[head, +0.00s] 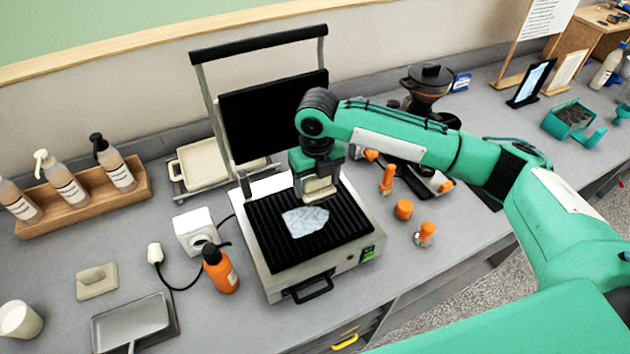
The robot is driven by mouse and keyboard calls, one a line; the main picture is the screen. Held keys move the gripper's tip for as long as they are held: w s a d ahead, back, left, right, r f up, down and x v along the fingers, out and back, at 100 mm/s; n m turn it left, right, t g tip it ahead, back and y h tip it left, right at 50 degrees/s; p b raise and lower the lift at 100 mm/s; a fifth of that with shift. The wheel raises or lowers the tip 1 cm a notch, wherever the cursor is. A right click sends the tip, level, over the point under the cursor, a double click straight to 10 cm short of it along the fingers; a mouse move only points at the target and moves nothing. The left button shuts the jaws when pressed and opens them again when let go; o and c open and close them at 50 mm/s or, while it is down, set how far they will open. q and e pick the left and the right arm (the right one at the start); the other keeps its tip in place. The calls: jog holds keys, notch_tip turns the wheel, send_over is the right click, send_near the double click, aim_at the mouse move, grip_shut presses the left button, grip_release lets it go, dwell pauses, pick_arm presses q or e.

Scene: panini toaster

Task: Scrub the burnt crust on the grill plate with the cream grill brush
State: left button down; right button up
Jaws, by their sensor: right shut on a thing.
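The panini toaster stands open on the counter, its black upper plate (273,112) raised at the back. The ribbed black grill plate (275,252) lies flat below. A pale grey, irregular patch (305,221) lies on its middle; I cannot tell for sure that it is the burnt crust. My right gripper (317,180) points down over the back right of the grill plate, behind the patch. It is shut on the cream grill brush (320,190), which is low at the plate; contact is unclear. The gripper hides part of the brush. My left gripper is not in view.
An orange bottle (221,272) and a white socket box (195,231) stand left of the toaster. Orange-handled tools (388,180) stand to its right. A grey dustpan-like tray (130,322) and a cream block (96,281) lie front left. Pump bottles (112,163) stand in a wooden rack.

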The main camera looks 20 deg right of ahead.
jog(key=shift+d, duration=0.35)
jog(key=shift+a+r+p, duration=0.1)
jog(key=shift+r+p, duration=0.05)
jog(key=shift+p, duration=0.3)
notch_tip(320, 180, down, 6)
jog(key=shift+r+b, duration=0.1)
jog(key=shift+b, duration=1)
jog(key=a+p, duration=0.1)
jog(key=a, duration=0.2)
jog(key=s+a+p, duration=0.1)
jog(key=a, duration=0.1)
jog(key=shift+s+a+r+p, duration=0.1)
jog(key=shift+a+r+p, duration=0.25)
jog(key=shift+r, duration=0.05)
jog(key=shift+s+a+f, duration=0.1)
jog(key=shift+a, duration=0.4)
